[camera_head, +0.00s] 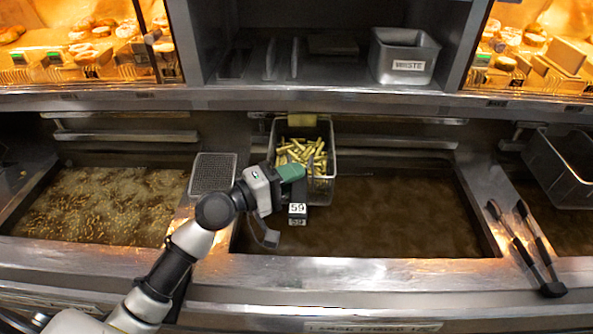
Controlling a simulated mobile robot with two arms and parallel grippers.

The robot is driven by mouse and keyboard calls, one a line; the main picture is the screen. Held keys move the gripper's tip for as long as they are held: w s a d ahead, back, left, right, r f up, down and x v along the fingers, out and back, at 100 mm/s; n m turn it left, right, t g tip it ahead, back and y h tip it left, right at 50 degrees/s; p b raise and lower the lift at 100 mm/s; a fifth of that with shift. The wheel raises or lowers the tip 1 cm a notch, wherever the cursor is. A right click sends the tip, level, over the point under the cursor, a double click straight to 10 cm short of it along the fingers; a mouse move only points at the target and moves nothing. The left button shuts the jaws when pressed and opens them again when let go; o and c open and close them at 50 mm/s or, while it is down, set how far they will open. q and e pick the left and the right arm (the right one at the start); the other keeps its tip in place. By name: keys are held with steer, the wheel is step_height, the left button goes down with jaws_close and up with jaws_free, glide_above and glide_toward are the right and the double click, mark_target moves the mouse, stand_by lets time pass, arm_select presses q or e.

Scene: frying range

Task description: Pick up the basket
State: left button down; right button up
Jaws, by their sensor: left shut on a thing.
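The fry basket (325,133) is a metal wire basket full of yellow fries (303,153). It is at the back of the middle fryer vat, towards the vat's left side. My left gripper (290,185) is at the basket's front end, shut on its green handle (291,172). A dark tag marked 59 (297,213) shows just below the handle. The gripper's fingertips are mostly hidden, and so is the bottom of the basket. My right gripper is not in view.
Brown oil fills the middle vat (400,215) and the left vat (105,205). Black tongs (527,245) lie on the right divider. An empty basket (562,165) is at the far right. A metal bin marked WASTE (403,57) stands on the shelf above.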

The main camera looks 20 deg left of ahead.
arm_select(q)
steer(key=shift+r, duration=0.2)
steer(key=shift+r, duration=1.65)
steer(key=shift+s+f, duration=0.15)
steer(key=shift+s, duration=0.15)
steer(key=s+d+p, duration=0.1)
steer(key=s+d, duration=0.1)
steer(key=s, duration=0.6)
steer(key=s+d+p, duration=0.1)
steer(key=s+d, duration=0.2)
steer(key=s, duration=0.5)
steer(key=shift+s, duration=0.35)
